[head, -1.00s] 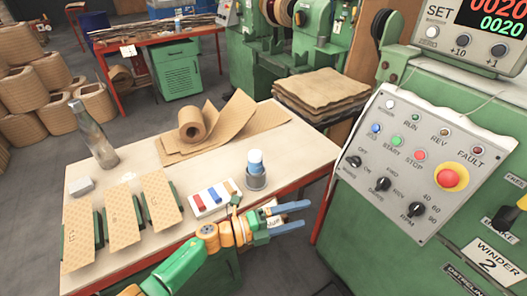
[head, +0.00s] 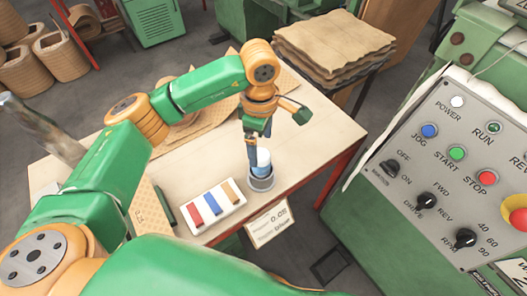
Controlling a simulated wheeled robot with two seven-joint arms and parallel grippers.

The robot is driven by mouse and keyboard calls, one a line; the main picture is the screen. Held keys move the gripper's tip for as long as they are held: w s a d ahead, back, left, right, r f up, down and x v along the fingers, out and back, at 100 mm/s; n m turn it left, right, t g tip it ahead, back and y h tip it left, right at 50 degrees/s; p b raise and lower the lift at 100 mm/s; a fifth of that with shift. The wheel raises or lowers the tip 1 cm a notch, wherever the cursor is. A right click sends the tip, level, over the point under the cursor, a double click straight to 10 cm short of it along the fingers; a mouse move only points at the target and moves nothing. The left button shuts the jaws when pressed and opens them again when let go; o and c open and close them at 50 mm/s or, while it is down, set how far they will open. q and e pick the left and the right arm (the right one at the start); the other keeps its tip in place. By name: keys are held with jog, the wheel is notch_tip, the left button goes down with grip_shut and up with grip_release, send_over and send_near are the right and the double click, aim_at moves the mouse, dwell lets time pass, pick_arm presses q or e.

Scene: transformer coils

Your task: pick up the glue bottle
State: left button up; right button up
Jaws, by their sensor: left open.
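The glue bottle (head: 264,160), pale with a blue part, stands upright in a grey round holder (head: 262,182) near the front right of the table. My left gripper (head: 258,150) points down at the top of the bottle, with its blue fingers open. One finger shows along the bottle's left side; the other is partly hidden, so I cannot tell whether either touches the bottle. The gripper hides part of the bottle's top. My right gripper is not in view.
A white tray (head: 232,204) with red, blue and tan pieces sits just left of the holder. A label card (head: 270,222) hangs at the table's front edge. A stack of brown sheets (head: 335,45) lies behind. The control panel (head: 452,190) stands at right.

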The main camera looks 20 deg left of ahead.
aim_at(261, 156)
pick_arm(q)
jog(key=shift+f+p, duration=0.35)
jog(key=shift+f, duration=0.15)
jog(key=f+p, duration=0.1)
jog(key=f, duration=0.2)
jog(key=s+f+p, duration=0.1)
jog(key=f, duration=0.1)
jog(key=shift+d+f+p, duration=0.15)
jog(key=shift+d+p, duration=0.05)
jog(key=shift+p, duration=0.1)
jog(key=shift+w+a+f, duration=0.1)
jog(key=shift+w+f, duration=0.15)
jog(key=shift+f, duration=0.15)
grip_shut()
